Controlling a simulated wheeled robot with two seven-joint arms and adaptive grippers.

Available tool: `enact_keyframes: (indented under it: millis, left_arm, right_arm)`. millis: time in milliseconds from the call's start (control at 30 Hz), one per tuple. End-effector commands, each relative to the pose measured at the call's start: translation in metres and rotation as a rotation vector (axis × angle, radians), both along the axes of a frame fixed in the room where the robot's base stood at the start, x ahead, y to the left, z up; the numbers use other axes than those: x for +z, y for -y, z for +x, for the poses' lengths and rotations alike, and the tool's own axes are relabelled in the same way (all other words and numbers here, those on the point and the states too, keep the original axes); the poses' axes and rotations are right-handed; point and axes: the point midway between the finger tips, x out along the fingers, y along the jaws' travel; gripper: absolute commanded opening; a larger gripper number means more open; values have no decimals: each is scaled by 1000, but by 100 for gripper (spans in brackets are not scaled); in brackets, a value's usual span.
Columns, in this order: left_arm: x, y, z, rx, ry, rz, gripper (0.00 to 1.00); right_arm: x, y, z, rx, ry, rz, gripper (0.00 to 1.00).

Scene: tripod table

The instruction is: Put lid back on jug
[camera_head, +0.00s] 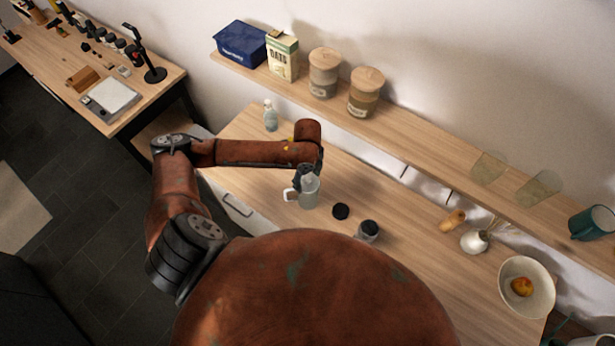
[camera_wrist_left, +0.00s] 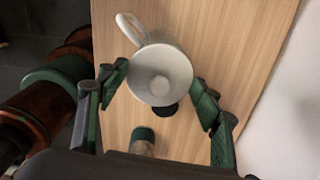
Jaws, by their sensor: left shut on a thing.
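The pale grey jug (camera_head: 309,194) stands on the wooden counter with its white handle to the left. In the left wrist view the jug's handle (camera_wrist_left: 131,27) shows behind a round pale lid (camera_wrist_left: 158,76) with a small raised knob. The lid is over the jug's mouth; I cannot tell whether it is fully seated. My left gripper (camera_head: 307,173) is at the top of the jug. In the wrist view its green-padded fingers (camera_wrist_left: 161,78) lie on both sides of the lid, shut on it. My right gripper is not in view.
A black disc (camera_head: 341,211) and a dark-topped jar (camera_head: 368,231) stand right of the jug. A clear bottle (camera_head: 271,116) stands behind. A shelf (camera_head: 420,132) with canisters runs along the wall. A white vase (camera_head: 474,241) and bowl (camera_head: 527,286) are farther right.

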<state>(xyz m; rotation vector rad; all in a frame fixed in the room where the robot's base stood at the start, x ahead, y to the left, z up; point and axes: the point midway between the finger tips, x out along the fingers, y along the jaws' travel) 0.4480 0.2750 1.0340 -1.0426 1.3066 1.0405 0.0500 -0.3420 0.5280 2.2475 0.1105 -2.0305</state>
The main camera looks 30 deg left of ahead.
Motion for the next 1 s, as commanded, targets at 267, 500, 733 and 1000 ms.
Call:
enact_keyframes:
  millis: [267,500,733,1000]
  left_arm:
    - [-1,0,0,0,0,0,43]
    - [-1,0,0,0,1,0,43]
    - [0,0,0,0,0,0,43]
    - [0,-1,0,0,0,0,43]
  right_arm:
    - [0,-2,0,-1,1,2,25]
    - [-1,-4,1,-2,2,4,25]
    - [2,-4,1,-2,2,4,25]
    - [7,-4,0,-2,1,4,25]
